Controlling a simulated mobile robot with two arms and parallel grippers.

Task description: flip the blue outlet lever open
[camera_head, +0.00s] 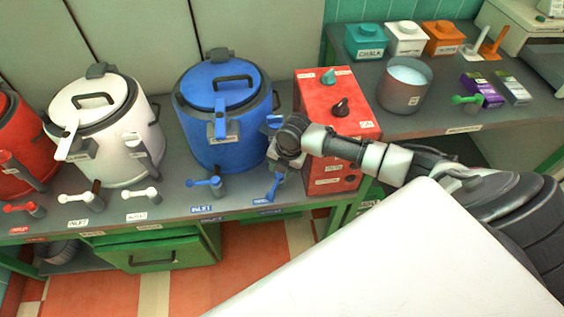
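The blue kettle (228,130) stands on the counter with its lid on. The blue outlet lever (273,188) is on the counter at the kettle's front right, above a blue label. Its handle points towards the counter's front edge, slightly left. My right gripper (283,163) comes in from the right, pointing down just behind the lever. Its fingers are small, dark and partly hidden, so I cannot tell whether they touch the lever or how far they are apart. My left gripper is not in view.
The blue inlet lever (205,182) points left. A white kettle (105,130) and a red kettle (14,150) stand to the left. A red control box (335,95) is close beside my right arm. A metal pot (405,86) stands farther right.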

